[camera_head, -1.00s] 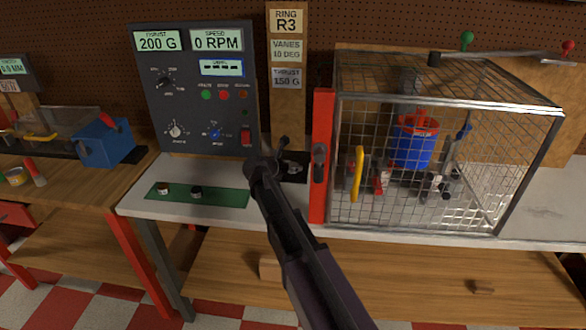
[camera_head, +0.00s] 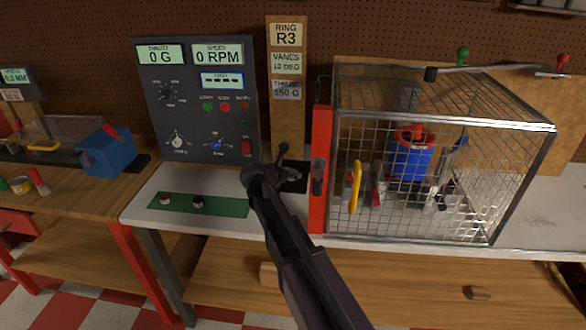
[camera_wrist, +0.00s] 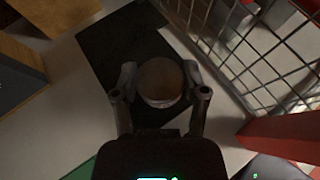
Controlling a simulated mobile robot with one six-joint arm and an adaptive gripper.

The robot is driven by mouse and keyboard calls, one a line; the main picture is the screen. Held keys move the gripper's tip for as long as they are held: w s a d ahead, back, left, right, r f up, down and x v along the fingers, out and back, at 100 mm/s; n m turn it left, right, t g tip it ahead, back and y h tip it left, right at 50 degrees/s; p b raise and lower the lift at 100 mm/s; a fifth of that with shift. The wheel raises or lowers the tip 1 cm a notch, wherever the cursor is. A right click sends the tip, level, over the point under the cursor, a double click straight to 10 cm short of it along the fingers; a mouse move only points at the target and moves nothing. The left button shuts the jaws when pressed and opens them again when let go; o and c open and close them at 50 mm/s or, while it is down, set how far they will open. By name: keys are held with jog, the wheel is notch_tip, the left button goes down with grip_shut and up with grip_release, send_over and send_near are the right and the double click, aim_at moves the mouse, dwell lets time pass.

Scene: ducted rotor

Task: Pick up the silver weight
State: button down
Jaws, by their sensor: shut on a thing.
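In the wrist view a round weight (camera_wrist: 160,80) with a flat top sits between the two fingers of my gripper (camera_wrist: 160,90), which press on its sides. Its top looks dull brownish-grey in the dim light. A black pad (camera_wrist: 112,45) lies beneath and behind it. Whether the weight is clear of the pad is hard to tell. In the head view my arm's end is beside the black pad (camera_head: 295,184), and the weight is hidden or too small to make out.
A green mat (camera_head: 225,208) with two small weights lies left on the white bench. The control panel (camera_head: 225,125) reads thrust 0 G and 0 RPM. A wire cage (camera_head: 455,215) with a red post (camera_head: 321,205) stands close on the right. A wooden signpost (camera_head: 287,125) is behind.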

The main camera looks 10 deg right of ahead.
jog(key=s+a+r+p, duration=0.1)
jog(key=s+a, duration=0.2)
jog(key=s, duration=0.9)
jog(key=shift+s+a, duration=0.2)
jog(key=shift+s, duration=0.1)
jog(key=shift+r, duration=0.1)
